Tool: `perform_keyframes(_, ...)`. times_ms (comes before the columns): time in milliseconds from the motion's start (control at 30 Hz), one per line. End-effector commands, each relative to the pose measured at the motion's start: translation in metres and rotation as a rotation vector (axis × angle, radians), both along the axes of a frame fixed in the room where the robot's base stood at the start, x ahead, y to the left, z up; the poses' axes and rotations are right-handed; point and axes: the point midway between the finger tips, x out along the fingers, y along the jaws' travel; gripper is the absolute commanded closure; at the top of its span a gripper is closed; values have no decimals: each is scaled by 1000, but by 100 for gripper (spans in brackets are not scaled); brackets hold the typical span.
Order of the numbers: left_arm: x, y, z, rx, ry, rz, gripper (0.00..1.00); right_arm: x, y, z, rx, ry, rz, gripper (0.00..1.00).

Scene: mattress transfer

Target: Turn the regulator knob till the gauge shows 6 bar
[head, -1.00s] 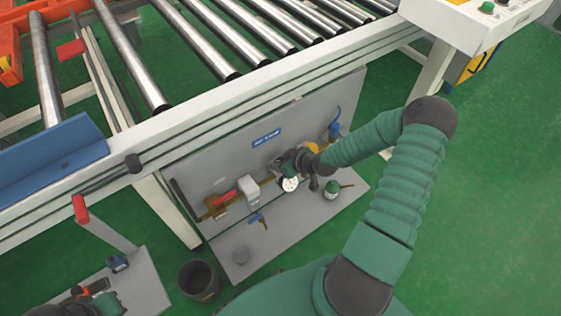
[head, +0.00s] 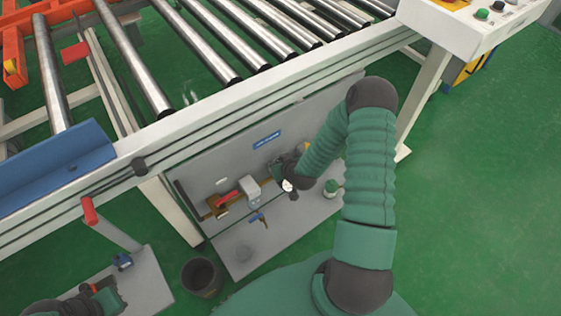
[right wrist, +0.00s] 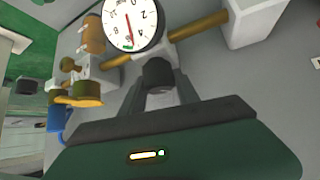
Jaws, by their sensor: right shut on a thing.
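My right gripper (head: 288,170) is at the pipe line on the grey panel and is shut on the dark regulator knob (right wrist: 158,72), which sits between its fingers in the right wrist view. The round white gauge (right wrist: 130,24) is just beyond the knob. Its red needle points down in the picture, past the 4, close to a green mark; the figure there is too small to read. In the head view my gripper mostly hides the gauge (head: 287,185).
A brass pipe (right wrist: 205,22) runs along the panel (head: 205,160) to a pale block (head: 250,188). A blue-handled valve (head: 258,219) and a green-topped jar (head: 331,188) are nearby. A dark bin (head: 201,276) stands in front. The roller conveyor (head: 230,95) is above.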

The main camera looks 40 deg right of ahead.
Motion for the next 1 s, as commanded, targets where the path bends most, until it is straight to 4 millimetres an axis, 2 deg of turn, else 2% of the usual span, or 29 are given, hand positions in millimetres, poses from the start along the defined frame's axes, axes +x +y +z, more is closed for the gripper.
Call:
perform_keyframes(33, 0, 0, 0, 0, 0, 0, 100, 0, -1, 0, -1, 0, -1, 100)
perform_keyframes(67, 0, 0, 0, 0, 0, 0, 100, 0, -1, 0, -1, 0, -1, 61)
perform_keyframes(233, 0, 0, 0, 0, 0, 0, 100, 0, 0, 0, 0, 0, 0, 41)
perform_keyframes(500, 0, 0, 0, 0, 0, 0, 100, 0, 0, 0, 0, 0, 1, 41)
perform_keyframes(633, 0, 0, 7, 0, 0, 0, 100, -7, 2, 11, -1, 0, 2, 41)
perform_keyframes(767, 0, 0, 21, 0, 0, 0, 100, -27, 10, 34, 0, 3, 3, 41)
perform_keyframes(1000, 0, 0, 47, 0, 0, 0, 100, -75, 28, 86, 0, 2, 2, 41)
